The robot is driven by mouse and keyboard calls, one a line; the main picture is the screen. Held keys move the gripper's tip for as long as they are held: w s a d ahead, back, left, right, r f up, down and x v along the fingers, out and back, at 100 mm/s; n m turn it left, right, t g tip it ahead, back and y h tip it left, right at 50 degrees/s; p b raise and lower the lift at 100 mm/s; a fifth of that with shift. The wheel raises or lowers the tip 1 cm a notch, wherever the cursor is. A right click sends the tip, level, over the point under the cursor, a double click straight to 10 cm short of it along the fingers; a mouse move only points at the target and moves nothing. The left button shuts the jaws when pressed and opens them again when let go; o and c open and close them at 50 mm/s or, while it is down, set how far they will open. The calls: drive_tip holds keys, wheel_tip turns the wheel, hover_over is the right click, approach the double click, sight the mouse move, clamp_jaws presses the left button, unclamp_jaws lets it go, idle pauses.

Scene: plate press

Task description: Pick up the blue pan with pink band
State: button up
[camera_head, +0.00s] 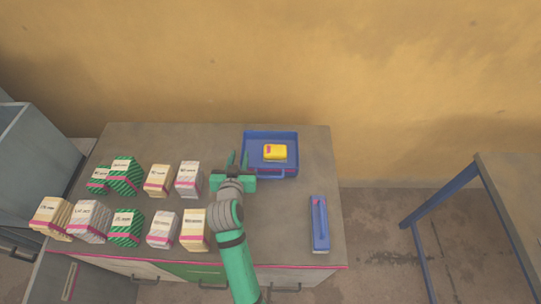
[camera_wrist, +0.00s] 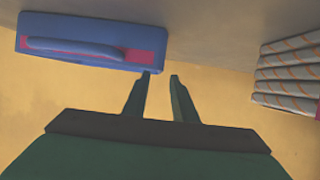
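The blue pan (camera_head: 286,172) sits near the back edge of the counter with a small yellow box (camera_head: 275,152) in it. In the wrist view the blue pan (camera_wrist: 75,38) is at the upper left, showing a pink band and a blue handle along its front. My gripper (camera_head: 238,160) is at the pan's left side, pointing toward the wall. In the wrist view my gripper (camera_wrist: 160,77) has its two fingers apart and nothing between them. One fingertip appears close to the pan's end; I cannot tell if they touch.
Several striped and pale packets (camera_head: 125,176) stand in two rows on the left of the counter (camera_head: 300,240). A packet stack (camera_wrist: 290,70) also shows at the right of the wrist view. A long blue item (camera_head: 319,223) with some pink lies at the right. The wall is behind.

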sight(242, 150)
drive_tip(key=shift+x, duration=2.9)
drive_tip(key=shift+c, duration=0.6)
drive_tip(key=shift+s, duration=0.1)
clamp_jaws()
